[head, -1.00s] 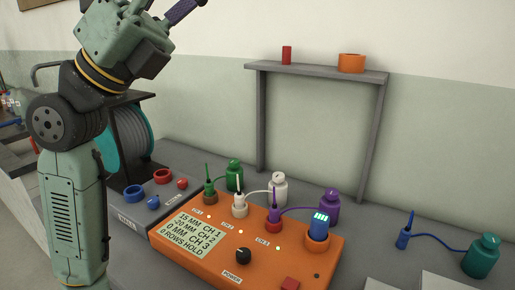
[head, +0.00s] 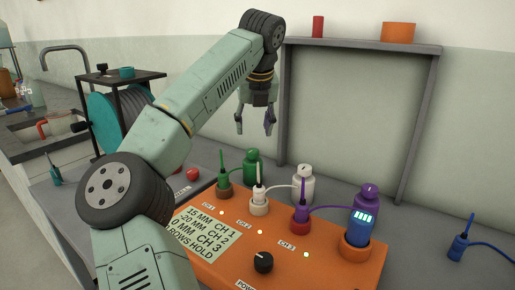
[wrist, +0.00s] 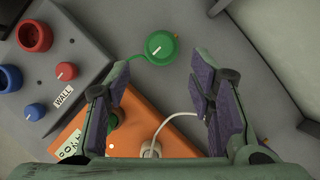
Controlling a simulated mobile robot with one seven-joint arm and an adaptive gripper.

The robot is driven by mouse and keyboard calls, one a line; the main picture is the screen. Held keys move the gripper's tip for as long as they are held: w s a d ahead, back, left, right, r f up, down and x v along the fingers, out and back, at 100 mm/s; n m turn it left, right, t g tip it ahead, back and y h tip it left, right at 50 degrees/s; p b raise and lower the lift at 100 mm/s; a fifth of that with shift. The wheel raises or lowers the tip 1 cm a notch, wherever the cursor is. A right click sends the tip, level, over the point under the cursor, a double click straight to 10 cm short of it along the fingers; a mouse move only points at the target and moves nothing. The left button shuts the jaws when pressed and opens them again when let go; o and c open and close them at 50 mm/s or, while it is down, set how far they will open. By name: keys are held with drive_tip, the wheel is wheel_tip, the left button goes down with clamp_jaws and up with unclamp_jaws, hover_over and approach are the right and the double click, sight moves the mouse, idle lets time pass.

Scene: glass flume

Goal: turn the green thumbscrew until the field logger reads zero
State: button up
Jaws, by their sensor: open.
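The field logger (head: 280,255) is an orange box. The green thumbscrew appears to be the round top with a white line on the green pot (head: 252,168) behind the box; the wrist view shows this top (wrist: 160,47) from above. A green cord runs from it toward the box. My gripper (head: 255,128) is open and empty, pointing down above the green pot; in the wrist view its fingers (wrist: 158,80) stand apart, with the green top beyond their tips.
White (head: 303,185) and purple (head: 367,200) pots stand to the right of the green one, corded to plugs on the box. A blue battery (head: 361,226) stands in an orange ring. A grey shelf (head: 362,46) rises behind. A cable reel (head: 115,120) is at left.

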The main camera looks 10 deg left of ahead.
sight(252, 150)
drive_tip(key=x, duration=0.8)
drive_tip(key=shift+w+f+p, duration=0.2)
drive_tip(key=shift+f+p, duration=0.15)
drive_tip(key=shift+p, duration=0.05)
drive_tip(key=shift+c, duration=0.4)
drive_tip(key=c, duration=1.1)
